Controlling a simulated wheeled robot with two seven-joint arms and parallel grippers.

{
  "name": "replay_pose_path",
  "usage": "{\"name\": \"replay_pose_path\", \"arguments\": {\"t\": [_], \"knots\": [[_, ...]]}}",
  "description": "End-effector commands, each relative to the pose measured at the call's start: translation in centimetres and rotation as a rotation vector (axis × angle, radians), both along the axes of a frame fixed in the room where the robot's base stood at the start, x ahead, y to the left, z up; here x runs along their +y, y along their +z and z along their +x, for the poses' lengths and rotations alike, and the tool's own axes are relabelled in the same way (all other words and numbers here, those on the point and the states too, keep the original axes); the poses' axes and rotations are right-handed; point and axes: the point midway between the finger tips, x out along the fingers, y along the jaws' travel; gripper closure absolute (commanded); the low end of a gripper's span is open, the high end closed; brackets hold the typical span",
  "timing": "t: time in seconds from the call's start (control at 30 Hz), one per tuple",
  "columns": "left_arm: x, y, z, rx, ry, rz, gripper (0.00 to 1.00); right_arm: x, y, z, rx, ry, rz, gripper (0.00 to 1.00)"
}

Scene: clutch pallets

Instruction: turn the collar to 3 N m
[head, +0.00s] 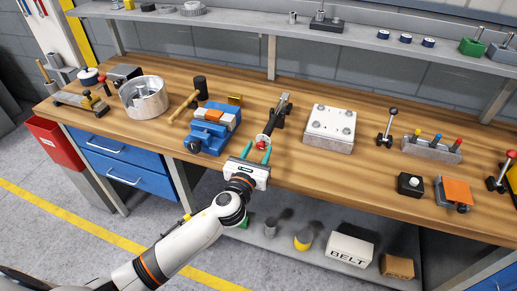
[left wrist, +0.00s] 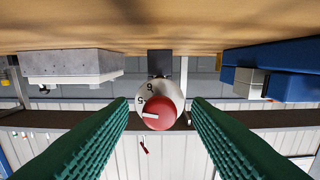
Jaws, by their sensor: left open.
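The collar is a white ring (left wrist: 172,90) with dark numerals around a red end cap (left wrist: 160,114), at the end of a dark tool lying on the bench. A white line on the red cap points left, close to what looks like a 5; another numeral above is a 6 or 9. In the head view the collar (head: 263,138) is at the near end of the dark tool (head: 281,112). My left gripper (left wrist: 160,102) is open, with its green fingers on either side of the collar and a visible gap at each side. My right gripper is not in view.
A blue vise (head: 213,126) stands left of the collar and a grey block with a white plate (head: 330,127) stands right. A mallet (head: 189,100) lies beyond the vise. Small fixtures (head: 432,147) sit farther right.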

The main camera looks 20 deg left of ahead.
Motion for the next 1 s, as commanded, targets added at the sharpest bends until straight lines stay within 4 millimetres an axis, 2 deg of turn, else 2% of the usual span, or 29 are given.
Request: {"name": "replay_pose_path", "arguments": {"t": [0.1, 0.37, 0.63, 1.0], "knots": [[-0.03, 0.01, 0.60, 0.000, 0.000, -0.001, 0.55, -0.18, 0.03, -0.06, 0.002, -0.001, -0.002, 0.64], [-0.04, -0.01, 0.68, 0.001, 0.000, -0.002, 0.55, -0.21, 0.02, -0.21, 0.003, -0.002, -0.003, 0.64], [-0.03, -0.03, 0.65, 0.001, 0.000, -0.002, 0.98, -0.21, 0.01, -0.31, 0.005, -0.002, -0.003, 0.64], [-0.04, -0.07, 0.63, 0.003, 0.000, -0.061, 1.00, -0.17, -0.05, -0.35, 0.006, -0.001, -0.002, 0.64]]}}
